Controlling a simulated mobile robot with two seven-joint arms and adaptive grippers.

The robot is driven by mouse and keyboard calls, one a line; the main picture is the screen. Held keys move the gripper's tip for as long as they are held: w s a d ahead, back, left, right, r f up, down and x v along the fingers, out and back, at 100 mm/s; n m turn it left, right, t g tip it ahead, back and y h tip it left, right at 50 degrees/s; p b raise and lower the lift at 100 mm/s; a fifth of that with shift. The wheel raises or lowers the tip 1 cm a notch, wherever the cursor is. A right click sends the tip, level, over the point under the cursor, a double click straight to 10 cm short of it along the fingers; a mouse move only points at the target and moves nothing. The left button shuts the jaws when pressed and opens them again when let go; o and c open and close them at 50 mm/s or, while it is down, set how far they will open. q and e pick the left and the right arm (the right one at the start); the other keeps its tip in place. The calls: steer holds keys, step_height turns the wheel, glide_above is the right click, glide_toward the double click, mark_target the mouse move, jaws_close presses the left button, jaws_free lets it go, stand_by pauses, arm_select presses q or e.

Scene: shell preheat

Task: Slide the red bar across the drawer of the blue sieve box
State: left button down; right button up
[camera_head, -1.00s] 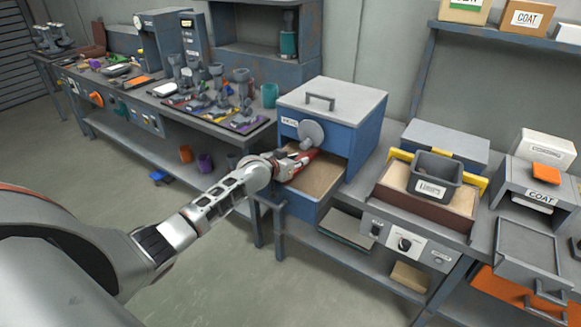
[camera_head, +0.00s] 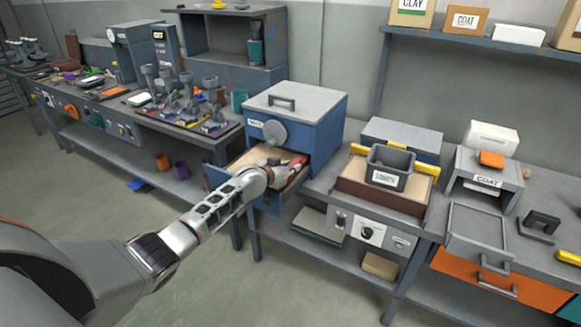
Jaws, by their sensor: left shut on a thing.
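The blue sieve box (camera_head: 325,128) stands on the bench at centre, with a grey lid and a round grey knob on its front. Its drawer (camera_head: 214,176) is pulled out below the knob, with a pale floor inside. My left gripper (camera_head: 290,172) is at the drawer's right part, in front of the box. It is shut on a red piece that looks like the red bar (camera_head: 299,163). The bar is mostly hidden by the gripper, so I cannot tell whether it touches the drawer. My right gripper is not in view.
A tray with yellow handles (camera_head: 424,168) and a dark grey bin (camera_head: 391,173) stand right of the box. A grey COAT stand (camera_head: 489,182) is farther right. The left bench (camera_head: 207,137) holds several small tools and funnels.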

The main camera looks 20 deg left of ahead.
arm_select(q)
steer(key=shift+d, duration=0.25)
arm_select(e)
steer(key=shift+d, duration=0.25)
arm_select(q)
steer(key=shift+d, duration=0.2)
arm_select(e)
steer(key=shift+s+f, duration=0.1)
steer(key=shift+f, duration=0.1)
arm_select(q)
steer(key=c, duration=1.8)
jaws_free()
steer(key=shift+c, duration=0.2)
steer(key=shift+a, duration=0.1)
steer(key=v, duration=1.2)
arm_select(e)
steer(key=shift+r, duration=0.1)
